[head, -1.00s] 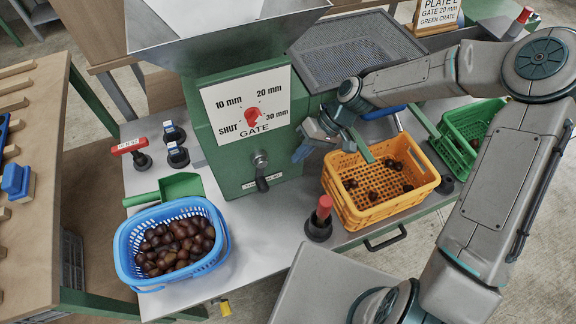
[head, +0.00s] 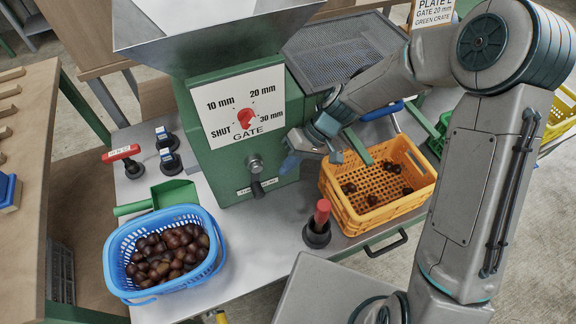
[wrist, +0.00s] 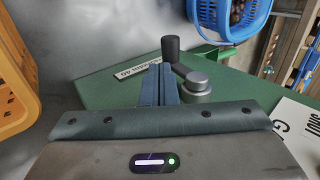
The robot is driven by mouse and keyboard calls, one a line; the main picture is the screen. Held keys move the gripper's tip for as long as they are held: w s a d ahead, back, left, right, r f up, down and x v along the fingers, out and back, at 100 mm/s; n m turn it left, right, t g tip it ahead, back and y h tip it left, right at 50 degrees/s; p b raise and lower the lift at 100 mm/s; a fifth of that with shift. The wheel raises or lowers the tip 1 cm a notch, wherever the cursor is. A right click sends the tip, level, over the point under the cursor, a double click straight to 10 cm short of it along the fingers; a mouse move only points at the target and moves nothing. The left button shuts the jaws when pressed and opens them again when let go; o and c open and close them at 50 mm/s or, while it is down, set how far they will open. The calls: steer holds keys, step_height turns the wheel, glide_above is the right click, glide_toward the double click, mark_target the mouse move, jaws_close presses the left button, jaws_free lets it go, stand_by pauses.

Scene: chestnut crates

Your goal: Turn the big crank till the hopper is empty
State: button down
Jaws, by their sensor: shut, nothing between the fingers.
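The green machine (head: 205,150) carries a white gate dial with a red pointer (head: 246,118) and a steel hopper (head: 190,38) on top; the hopper's inside does not show. A small crank with a black handle (head: 258,188) sits low on its front and also shows in the wrist view (wrist: 172,50). My gripper (head: 288,164) is in front of the machine, right of the crank and apart from it. In the wrist view my gripper's fingers (wrist: 158,84) are closed together and empty, close to the crank handle. I cannot tell a bigger crank from this one.
A blue basket of chestnuts (head: 122,250) stands at the left front. An orange crate (head: 375,213) with several chestnuts stands to the right under my arm. A red-topped black knob (head: 318,235) stands between them. A green scoop (head: 175,194) lies behind the basket.

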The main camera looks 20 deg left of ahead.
mark_target(258, 191)
steer(key=x, duration=0.7)
steer(key=shift+s+a+f+g+y+b, duration=0.3)
steer(key=shift+g+y+b, duration=0.3)
steer(key=shift+b, duration=0.45)
steer(key=b, duration=0.1)
steer(key=s+a+b, duration=0.1)
steer(key=b, duration=0.1)
steer(key=shift+s+a+f, duration=0.2)
steer(key=shift+s+f, duration=0.05)
steer(key=shift+f, duration=0.05)
steer(key=shift+s+a+g+y+b, duration=0.2)
steer(key=shift+g+y+b, duration=0.1)
steer(key=shift+g+y, duration=0.3)
steer(key=shift+s+a+r, duration=0.2)
steer(key=shift+s+a, duration=0.05)
steer(key=shift+a, duration=0.05)
steer(key=shift+r, duration=0.15)
